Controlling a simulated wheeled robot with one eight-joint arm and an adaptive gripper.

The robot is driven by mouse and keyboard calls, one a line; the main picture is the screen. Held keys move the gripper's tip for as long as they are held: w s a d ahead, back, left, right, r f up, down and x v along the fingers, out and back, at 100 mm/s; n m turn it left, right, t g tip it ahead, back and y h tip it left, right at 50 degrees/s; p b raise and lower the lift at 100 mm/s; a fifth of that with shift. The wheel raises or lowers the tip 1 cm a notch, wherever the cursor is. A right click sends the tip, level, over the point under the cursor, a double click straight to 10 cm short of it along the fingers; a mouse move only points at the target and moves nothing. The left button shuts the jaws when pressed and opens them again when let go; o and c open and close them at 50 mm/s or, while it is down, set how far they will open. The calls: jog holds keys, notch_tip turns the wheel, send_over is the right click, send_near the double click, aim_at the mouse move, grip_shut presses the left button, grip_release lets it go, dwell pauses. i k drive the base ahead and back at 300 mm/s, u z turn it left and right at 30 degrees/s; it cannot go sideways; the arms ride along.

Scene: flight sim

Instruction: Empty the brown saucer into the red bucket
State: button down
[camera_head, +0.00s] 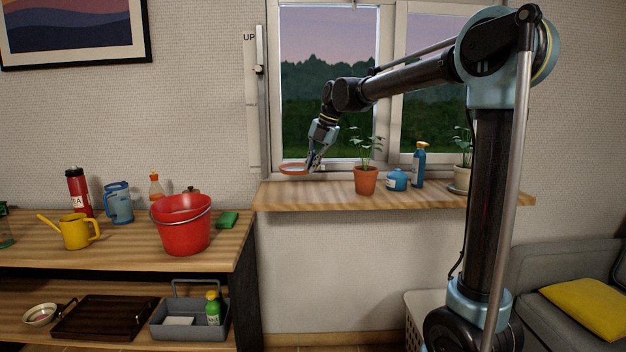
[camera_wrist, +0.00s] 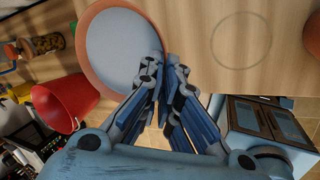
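The brown saucer (camera_head: 294,173) is a shallow terracotta dish, held roughly level above the left end of the window sill. In the wrist view its brown rim (camera_wrist: 88,77) surrounds a smooth pale grey-blue surface, which looks like water. My gripper (camera_head: 312,168) is shut on the saucer's right edge; its fingertips (camera_wrist: 163,68) meet at the rim in the wrist view. The red bucket (camera_head: 184,233) stands upright on the wooden bench, left of and below the saucer. It also shows in the wrist view (camera_wrist: 62,104). The bucket's bottom is hidden.
The sill (camera_head: 310,197) holds a potted plant (camera_head: 366,181), a blue pot (camera_head: 396,181) and a spray bottle (camera_head: 418,166). A faint ring marks the bare sill. A yellow watering can (camera_head: 75,232) and green sponge (camera_head: 227,219) flank the bucket. The window is behind my arm.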

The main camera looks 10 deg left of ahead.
aim_at(183, 222)
jog(key=u, duration=3.2)
jog(key=k, duration=0.35)
jog(key=z, duration=0.25)
